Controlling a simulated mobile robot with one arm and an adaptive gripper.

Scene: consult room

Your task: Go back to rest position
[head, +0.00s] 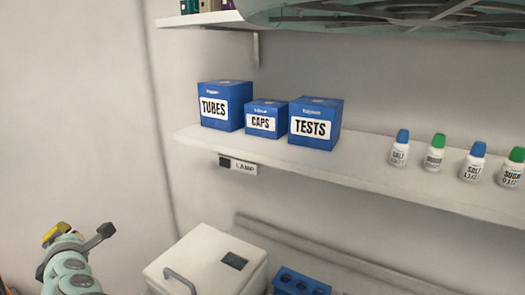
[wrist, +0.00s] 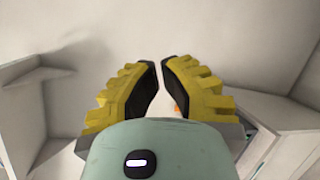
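My gripper (wrist: 159,64) shows in the wrist view with two yellow ribbed fingers and dark pads. The fingers lean toward each other, with a narrow gap between their tips and a wider gap lower down. Nothing is held between them. A small orange spot shows beyond the gap, too small to identify. In the head view my pale green arm is at the lower left, in front of the bare wall, with a yellow part at its upper end. The arm is apart from the shelf and the boxes.
A wall shelf (head: 385,190) carries blue boxes labelled TUBES (head: 225,106), CAPS (head: 266,119) and TESTS (head: 315,123), plus several small bottles (head: 435,153). Below stand a white lidded device (head: 207,262) and a blue rack (head: 300,284). A large pale green ring-shaped fixture (head: 385,14) hangs at the top right.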

